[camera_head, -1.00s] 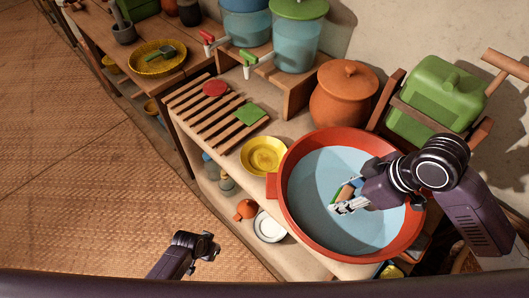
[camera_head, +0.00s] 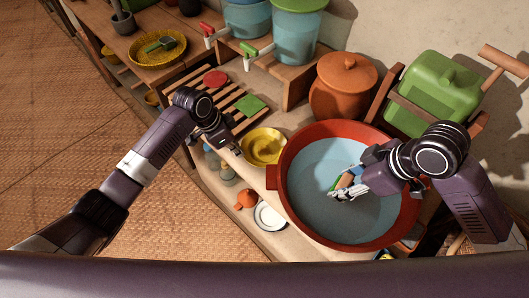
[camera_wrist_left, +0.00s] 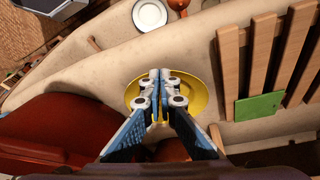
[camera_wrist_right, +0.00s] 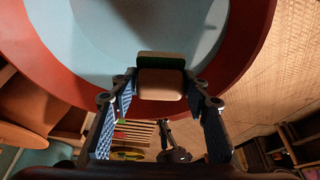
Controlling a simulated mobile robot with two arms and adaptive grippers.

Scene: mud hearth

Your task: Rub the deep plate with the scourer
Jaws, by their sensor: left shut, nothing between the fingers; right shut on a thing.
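The yellow deep plate (camera_head: 268,146) sits on the counter, left of the red basin. My left gripper (camera_head: 236,150) is shut and empty at the plate's left side. In the left wrist view the shut fingers (camera_wrist_left: 159,78) hide the middle of the yellow plate (camera_wrist_left: 201,92); I cannot tell whether they touch it. My right gripper (camera_head: 343,190) is shut on the scourer (camera_head: 346,180), a tan block with a green layer, over the basin. The scourer (camera_wrist_right: 161,82) also shows between the fingers in the right wrist view.
The red basin (camera_head: 279,205) with a pale blue inside fills the counter's right part. A slatted rack (camera_head: 190,97) holds a red disc (camera_head: 215,77) and a green square (camera_head: 250,105). A lidded clay pot (camera_head: 344,88) stands behind the basin. A white plate (camera_head: 269,216) lies on the shelf below.

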